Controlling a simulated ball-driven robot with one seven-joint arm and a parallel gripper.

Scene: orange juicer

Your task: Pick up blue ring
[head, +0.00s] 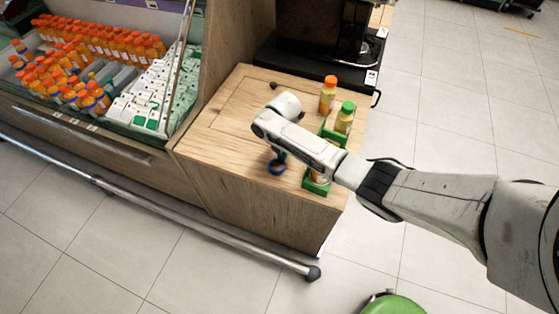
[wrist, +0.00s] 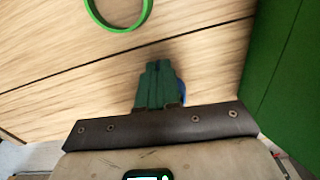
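The blue ring (head: 277,169) shows in the head view near the front edge of the wooden counter, directly at the tip of my gripper (head: 279,157). In the wrist view the green fingers of my gripper (wrist: 159,68) are together, pointing down at the wood. A small sliver of the blue ring (wrist: 180,88) shows just right of the fingers; the rest is hidden behind them. The fingers look shut on the ring. Whether the ring touches the counter is not clear.
A green ring (wrist: 119,12) lies on the wood ahead of the fingers. A green holder (head: 316,185) stands close on the right, with a green-capped bottle (head: 344,118) and an orange-capped bottle (head: 328,95) farther back. A black machine (head: 318,45) stands behind. The counter's left part is clear.

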